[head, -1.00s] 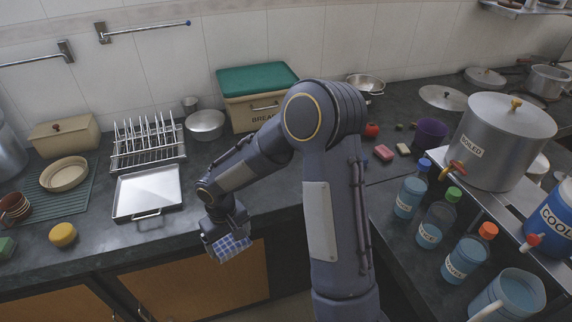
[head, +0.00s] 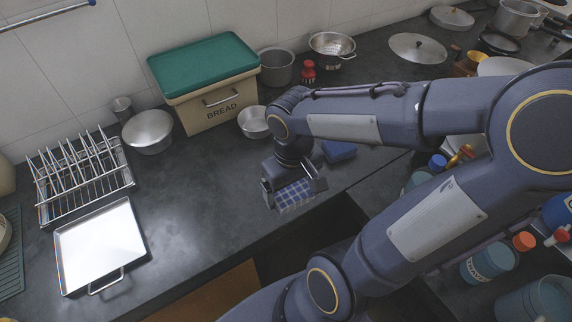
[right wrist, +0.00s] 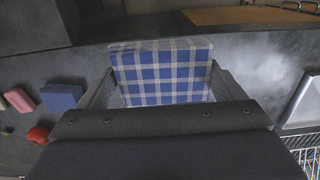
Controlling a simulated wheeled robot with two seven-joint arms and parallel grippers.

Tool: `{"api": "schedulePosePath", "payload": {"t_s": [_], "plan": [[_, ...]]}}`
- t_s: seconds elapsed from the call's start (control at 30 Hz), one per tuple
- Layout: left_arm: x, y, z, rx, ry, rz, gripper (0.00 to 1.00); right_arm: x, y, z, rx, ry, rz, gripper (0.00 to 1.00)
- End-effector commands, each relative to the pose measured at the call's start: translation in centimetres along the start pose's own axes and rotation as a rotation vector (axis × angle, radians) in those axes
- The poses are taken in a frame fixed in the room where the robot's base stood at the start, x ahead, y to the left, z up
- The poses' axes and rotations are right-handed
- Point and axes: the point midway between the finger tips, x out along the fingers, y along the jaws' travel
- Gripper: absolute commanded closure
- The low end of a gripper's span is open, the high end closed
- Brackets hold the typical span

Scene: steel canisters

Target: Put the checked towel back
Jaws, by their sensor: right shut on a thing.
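The blue and white checked towel (head: 294,195) is held folded between the fingers of my right gripper (head: 292,192), above the front part of the dark counter. In the right wrist view the towel (right wrist: 162,72) spans the space between both fingers. My right gripper is shut on it. My left gripper is not in view.
A bread box (head: 215,100) with a green lid stands behind, with a steel bowl (head: 253,122) beside it. A blue block (head: 339,150) lies right of the gripper. A dish rack (head: 84,178) and a steel tray (head: 99,245) are at left. Counter between tray and gripper is clear.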

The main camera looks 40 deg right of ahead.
Motion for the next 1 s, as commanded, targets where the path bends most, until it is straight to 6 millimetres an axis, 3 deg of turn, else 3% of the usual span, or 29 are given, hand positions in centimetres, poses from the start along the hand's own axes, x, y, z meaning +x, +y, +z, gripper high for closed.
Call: {"api": "schedulePosePath", "payload": {"t_s": [0.37,0.5,0.87,1.0], "plan": [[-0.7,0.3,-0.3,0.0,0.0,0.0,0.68,3.9,3.6,-8.0,0.004,-0.007,-0.001,0.34],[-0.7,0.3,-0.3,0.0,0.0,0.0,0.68,6.7,4.5,-10.0,0.002,-0.007,0.0,0.34],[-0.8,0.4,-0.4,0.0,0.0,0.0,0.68,9.5,5.4,-12.2,0.001,-0.002,0.0,0.34],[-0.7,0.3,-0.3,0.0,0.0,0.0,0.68,11.7,5.4,-12.3,0.001,-0.005,-0.001,0.34]]}}
